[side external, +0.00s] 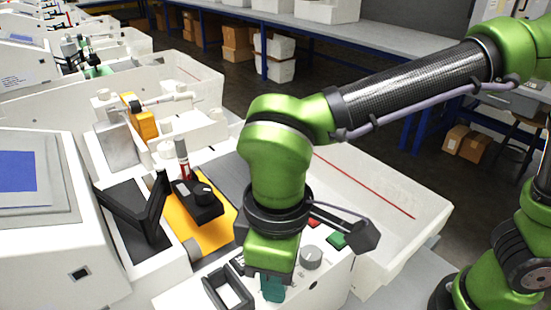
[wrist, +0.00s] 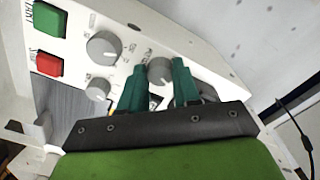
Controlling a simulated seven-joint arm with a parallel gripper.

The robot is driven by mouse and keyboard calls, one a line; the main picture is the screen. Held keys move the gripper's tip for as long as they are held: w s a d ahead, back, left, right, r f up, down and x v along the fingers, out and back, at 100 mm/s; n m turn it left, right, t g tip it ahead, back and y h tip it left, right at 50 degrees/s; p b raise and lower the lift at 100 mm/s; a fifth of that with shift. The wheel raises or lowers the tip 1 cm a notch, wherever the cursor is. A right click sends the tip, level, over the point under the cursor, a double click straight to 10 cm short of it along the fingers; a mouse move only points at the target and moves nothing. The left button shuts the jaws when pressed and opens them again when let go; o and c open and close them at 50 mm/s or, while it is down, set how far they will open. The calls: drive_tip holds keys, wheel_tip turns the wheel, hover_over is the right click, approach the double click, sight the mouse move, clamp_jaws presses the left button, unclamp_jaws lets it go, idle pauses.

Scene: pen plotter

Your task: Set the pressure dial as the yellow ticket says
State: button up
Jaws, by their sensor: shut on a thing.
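In the wrist view, the teal fingers of my gripper (wrist: 159,72) stand on either side of a grey round dial (wrist: 159,69) and are shut on it. Part of a printed label shows beside this dial; it looks like the pressure dial, but the fingers cover some of the lettering. I cannot read its pointer setting. In the side view, my gripper (side external: 272,287) points down at the front of the control panel, and the held dial is hidden behind it. I cannot make out a readable yellow ticket in either view.
A larger grey dial (wrist: 103,47) and a smaller one (wrist: 98,89) sit left of the fingers. Beyond them are a green START button (wrist: 48,20) and a red STOP button (wrist: 48,63). A black square holder (side external: 228,291) stands left of my gripper in the side view.

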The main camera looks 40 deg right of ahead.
drive_tip(key=shift+r, duration=0.1)
drive_tip(key=o, duration=0.8)
drive_tip(key=shift+c, duration=0.2)
wheel_tip(320, 180, up, 17)
